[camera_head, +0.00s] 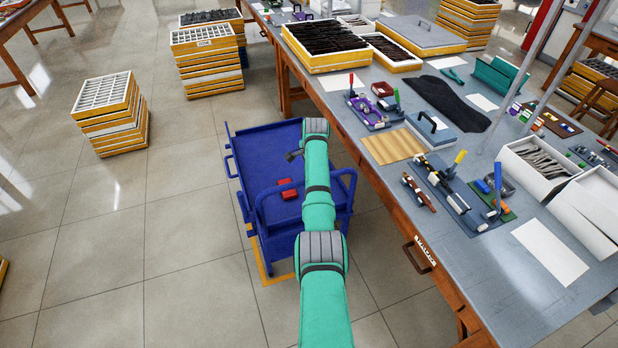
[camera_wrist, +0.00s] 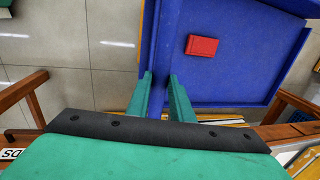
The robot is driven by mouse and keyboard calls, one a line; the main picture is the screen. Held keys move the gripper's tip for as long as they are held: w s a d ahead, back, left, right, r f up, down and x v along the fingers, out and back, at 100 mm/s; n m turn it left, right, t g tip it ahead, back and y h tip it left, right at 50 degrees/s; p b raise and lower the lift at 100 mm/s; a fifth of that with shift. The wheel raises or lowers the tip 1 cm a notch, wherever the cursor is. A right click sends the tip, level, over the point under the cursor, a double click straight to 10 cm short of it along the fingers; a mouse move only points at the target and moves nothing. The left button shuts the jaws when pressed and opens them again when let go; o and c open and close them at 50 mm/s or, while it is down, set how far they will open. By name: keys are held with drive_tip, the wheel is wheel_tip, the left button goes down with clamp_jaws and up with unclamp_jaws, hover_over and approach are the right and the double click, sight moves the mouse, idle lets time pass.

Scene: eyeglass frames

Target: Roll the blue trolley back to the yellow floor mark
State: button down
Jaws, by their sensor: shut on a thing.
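The blue trolley (camera_head: 262,150) stands on the tiled floor close along the left side of the workbench. Its tray also shows in the wrist view (camera_wrist: 245,75). My gripper (camera_wrist: 163,92) is shut on a blue bar or edge of the trolley, with one green finger on each side. In the head view my arm hides the gripper and part of the trolley. The yellow floor mark (camera_head: 265,273) shows as a thin line at the trolley's near left corner. The rest of the mark is hidden under the trolley and arm.
The workbench (camera_head: 380,170) stands close on the right. Stacks of yellow trays (camera_head: 110,125) stand on the floor to the left and behind (camera_head: 210,70).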

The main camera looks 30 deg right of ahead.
drive_tip(key=shift+w+a+r, duration=0.15)
drive_tip(key=shift+w+a, duration=0.05)
drive_tip(key=shift+a, duration=0.05)
drive_tip(key=c, duration=1.6)
unclamp_jaws()
drive_tip(key=shift+d, duration=0.1)
drive_tip(key=shift+a, duration=0.25)
drive_tip(key=shift+s+d, duration=0.15)
drive_tip(key=shift+d, duration=0.1)
drive_tip(key=shift+s+d+r, duration=0.15)
drive_tip(key=shift+r, duration=0.15)
drive_tip(key=r, duration=0.3)
drive_tip(key=s+a+r, duration=0.1)
drive_tip(key=r, duration=0.6)
drive_tip(key=shift+s+a, duration=0.15)
drive_tip(key=shift+s, duration=0.05)
drive_tip(key=shift+f, duration=0.1)
